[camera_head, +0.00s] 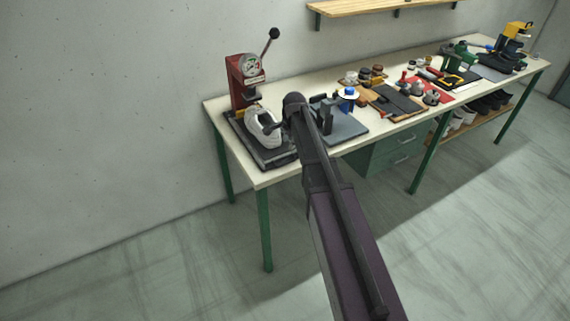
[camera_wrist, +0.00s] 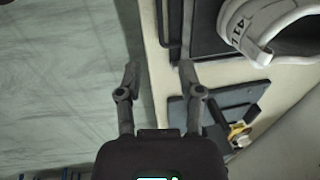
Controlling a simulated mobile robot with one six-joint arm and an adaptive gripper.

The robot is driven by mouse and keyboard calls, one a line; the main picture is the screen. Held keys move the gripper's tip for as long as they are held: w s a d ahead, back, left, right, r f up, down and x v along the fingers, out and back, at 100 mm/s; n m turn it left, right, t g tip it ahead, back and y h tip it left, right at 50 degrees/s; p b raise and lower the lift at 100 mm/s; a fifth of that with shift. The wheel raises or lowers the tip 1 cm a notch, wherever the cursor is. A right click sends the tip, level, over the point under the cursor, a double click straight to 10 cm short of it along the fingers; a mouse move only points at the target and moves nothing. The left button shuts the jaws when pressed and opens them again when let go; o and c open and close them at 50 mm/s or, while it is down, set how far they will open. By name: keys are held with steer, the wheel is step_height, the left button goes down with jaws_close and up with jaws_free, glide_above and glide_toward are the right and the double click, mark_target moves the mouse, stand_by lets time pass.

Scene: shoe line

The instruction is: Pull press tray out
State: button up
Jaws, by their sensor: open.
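The press tray (camera_head: 279,162) is a dark flat tray at the left end of the bench, in front of the red press (camera_head: 237,82). A white shoe (camera_head: 262,133) stands on it. In the wrist view the tray (camera_wrist: 197,35) is at the top, with a thin dark bar handle (camera_wrist: 161,30) along its side toward the bench edge. The shoe (camera_wrist: 270,22), marked 41, covers part of the tray. My gripper (camera_wrist: 158,72) is open and empty over the bench's front edge, below the handle in the wrist view and apart from it. My arm hides it in the head view.
A second dark plate (camera_head: 352,131) lies right of my arm on the white bench (camera_head: 263,179); it also shows in the wrist view (camera_wrist: 254,91). Mats, tools and small parts crowd the bench farther right. Green drawers (camera_head: 385,155) hang below. The floor in front is clear.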

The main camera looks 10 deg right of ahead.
mark_target(286, 163)
steer(key=shift+w+a+f+b, duration=0.1)
steer(key=shift+w+f+b, duration=0.25)
steer(key=shift+f+b, duration=1.55)
steer(key=shift+w+a+f+b, duration=0.1)
steer(key=shift+w+f+b, duration=0.2)
steer(key=shift+f+b, duration=1.55)
steer(key=shift+w+a+f+b, duration=0.1)
steer(key=shift+w+f+b, duration=0.25)
steer(key=shift+f+b, duration=1.55)
steer(key=shift+f, duration=0.1)
jaws_close()
